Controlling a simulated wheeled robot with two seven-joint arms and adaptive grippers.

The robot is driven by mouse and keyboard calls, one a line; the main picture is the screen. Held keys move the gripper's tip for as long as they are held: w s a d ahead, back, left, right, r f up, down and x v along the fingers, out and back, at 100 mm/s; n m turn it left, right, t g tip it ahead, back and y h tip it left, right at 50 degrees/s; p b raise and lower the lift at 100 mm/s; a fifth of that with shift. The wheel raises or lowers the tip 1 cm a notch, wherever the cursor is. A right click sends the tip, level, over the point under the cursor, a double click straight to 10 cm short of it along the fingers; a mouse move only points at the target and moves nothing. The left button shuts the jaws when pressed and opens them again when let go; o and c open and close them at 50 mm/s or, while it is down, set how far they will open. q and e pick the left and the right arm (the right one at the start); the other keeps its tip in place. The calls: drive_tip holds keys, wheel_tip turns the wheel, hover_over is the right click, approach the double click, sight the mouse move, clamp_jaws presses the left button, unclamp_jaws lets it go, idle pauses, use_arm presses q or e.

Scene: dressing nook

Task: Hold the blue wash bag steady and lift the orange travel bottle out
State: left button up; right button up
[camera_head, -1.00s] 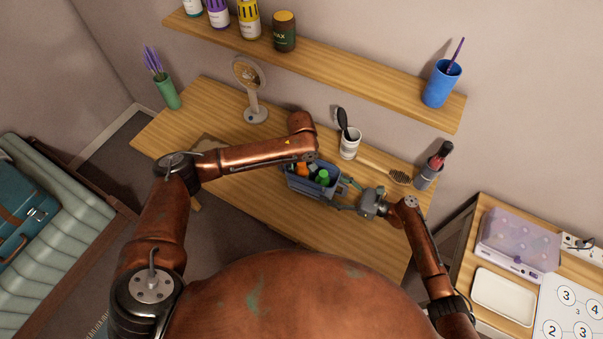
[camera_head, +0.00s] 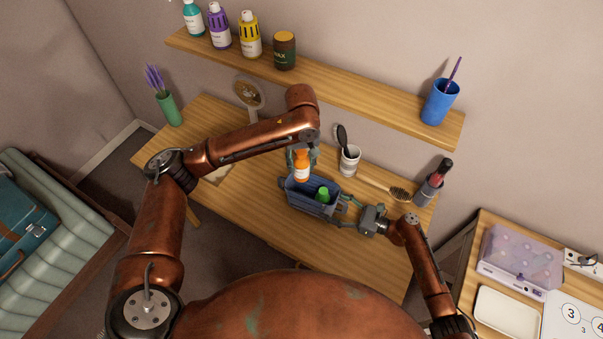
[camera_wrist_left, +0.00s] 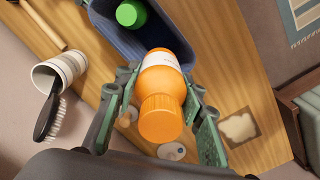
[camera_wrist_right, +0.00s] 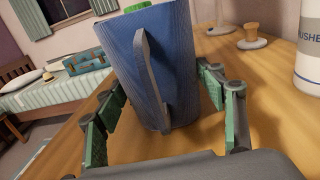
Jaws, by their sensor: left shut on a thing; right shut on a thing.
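The blue wash bag (camera_head: 309,204) stands open on the wooden table; its wall and grey strap show close up in the right wrist view (camera_wrist_right: 180,75). My right gripper (camera_head: 342,211) is shut on the bag's right end. My left gripper (camera_head: 302,161) is shut on the orange travel bottle (camera_head: 301,168), with a finger on each side. The bottle has an orange cap and a pale label, and is upright above the bag's left part. In the left wrist view the bottle (camera_wrist_left: 162,70) partly covers the bag's rim. A green-capped item (camera_head: 322,194) sits inside the bag.
A round mirror (camera_head: 249,93) stands behind my left arm. A shelf (camera_head: 360,88) with bottles overhangs the table's back. The table front is clear.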

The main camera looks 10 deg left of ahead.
use_arm(q)
drive_tip(key=shift+r, duration=1.05)
use_arm(e)
drive_tip(key=o, duration=1.3)
drive_tip(key=v, duration=1.2)
drive_tip(key=shift+r, duration=0.1)
